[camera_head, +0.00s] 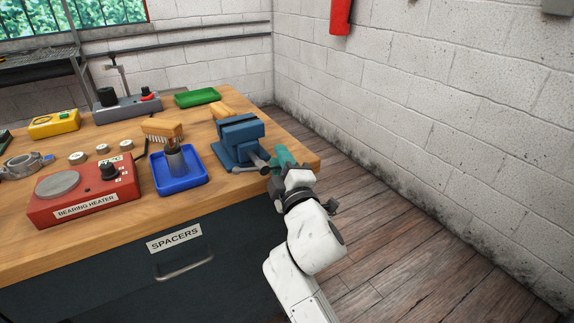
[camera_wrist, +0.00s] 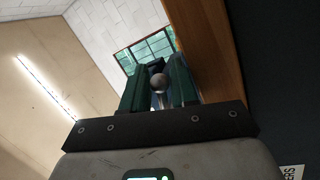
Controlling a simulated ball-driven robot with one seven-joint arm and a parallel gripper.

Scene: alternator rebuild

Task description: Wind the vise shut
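The blue vise (camera_head: 238,138) stands on the near right part of the wooden bench, and its handle hangs at its front. My gripper (camera_head: 283,157), with teal fingers, is at the vise's front right, close beside the handle. In the wrist view, a round grey handle knob (camera_wrist: 158,83) shows in the narrow gap between the two fingers (camera_wrist: 160,86). The knob seems near both fingers, but I cannot tell whether they press on it. The jaw gap is hard to make out.
A blue tray (camera_head: 196,183) with a brush (camera_head: 163,130) in or behind it sits left of the vise. The red bearing heater (camera_head: 84,194) is further left. A green tray (camera_head: 197,97) lies at the back. The floor right of the bench (camera_head: 400,210) is clear.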

